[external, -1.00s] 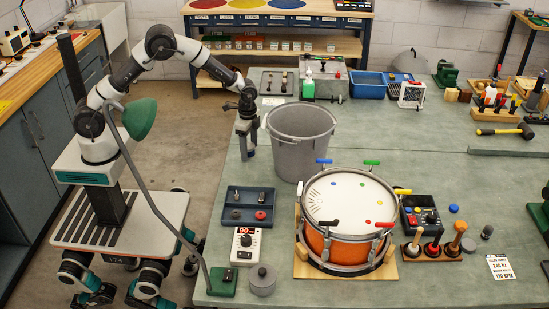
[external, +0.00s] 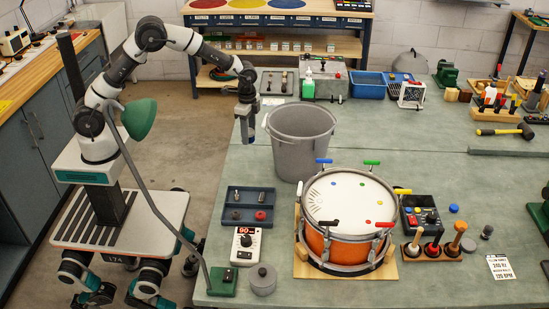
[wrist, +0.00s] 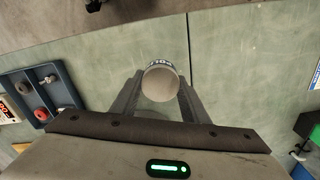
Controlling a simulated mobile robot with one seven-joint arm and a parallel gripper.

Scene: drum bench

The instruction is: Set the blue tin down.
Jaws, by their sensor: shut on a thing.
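My gripper (external: 248,136) hangs over the left edge area of the green bench (external: 228,200), just left of the grey bucket. In the wrist view its two fingers are shut on the tin (wrist: 161,84), one on each side. The tin shows a round pale grey end, with a thin dark-and-white lettered rim at its far side. Its blue side is mostly hidden in this view. In the external view the tin is too small to tell from the fingers. It appears held above the bench, but the exact gap beneath it cannot be told.
The grey bucket (external: 301,150) stands close to the right of my gripper. A blue parts tray (external: 249,220) lies nearer the front and also shows in the wrist view (wrist: 68,97). The drum (external: 350,240) sits front centre. Bare bench lies between tray and gripper.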

